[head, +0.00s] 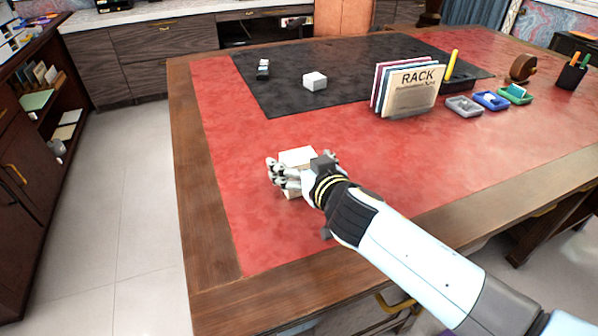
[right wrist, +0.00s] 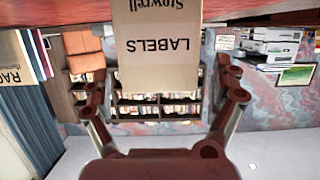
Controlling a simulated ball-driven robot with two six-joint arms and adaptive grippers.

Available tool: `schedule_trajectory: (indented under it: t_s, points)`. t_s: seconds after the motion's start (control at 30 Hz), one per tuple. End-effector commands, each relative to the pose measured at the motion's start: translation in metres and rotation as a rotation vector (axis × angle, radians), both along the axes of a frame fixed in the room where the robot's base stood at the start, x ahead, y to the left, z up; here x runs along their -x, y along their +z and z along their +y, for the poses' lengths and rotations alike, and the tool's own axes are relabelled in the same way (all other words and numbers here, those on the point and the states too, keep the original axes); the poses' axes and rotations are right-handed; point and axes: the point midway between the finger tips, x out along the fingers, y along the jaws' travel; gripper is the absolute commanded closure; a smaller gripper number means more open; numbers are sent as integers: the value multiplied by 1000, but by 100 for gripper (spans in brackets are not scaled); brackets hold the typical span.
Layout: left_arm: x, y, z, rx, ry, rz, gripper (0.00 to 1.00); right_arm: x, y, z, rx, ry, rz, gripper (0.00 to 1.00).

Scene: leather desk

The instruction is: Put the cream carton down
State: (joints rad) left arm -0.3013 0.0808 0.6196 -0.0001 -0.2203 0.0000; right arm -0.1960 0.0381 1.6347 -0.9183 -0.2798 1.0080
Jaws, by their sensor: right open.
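The cream carton (head: 297,155) stands on the red leather desk top (head: 240,200), near its front left part. Its lower part is largely hidden behind my right gripper (head: 299,172). In the right wrist view the picture is upside down, and the carton (right wrist: 158,50) shows the words LABELS and Stowrell. There its base meets the red surface, and the fingers are spread on both sides with gaps to the carton. My right gripper is open around the carton. My left gripper is not in view.
A file rack (head: 408,90) stands to the right, with small trays (head: 464,107) and a pen cup (head: 570,76) beyond. The red surface around the carton is clear.

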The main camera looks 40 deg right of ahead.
Motion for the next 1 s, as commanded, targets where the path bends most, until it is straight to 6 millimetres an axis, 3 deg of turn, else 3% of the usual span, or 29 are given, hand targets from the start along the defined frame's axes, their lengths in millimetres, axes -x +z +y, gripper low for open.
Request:
schedule_trajectory:
  t_s: [0.13,0.37,0.83,1.0]
  points:
    - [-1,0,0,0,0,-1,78,-15,-4,-3,0,1,-1,6]
    - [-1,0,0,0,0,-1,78,-15,-4,-4,-1,1,0,6]
    - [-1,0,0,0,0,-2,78,-15,-4,-4,-1,0,0,66]
    - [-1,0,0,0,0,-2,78,-15,-4,-4,-1,0,0,66]
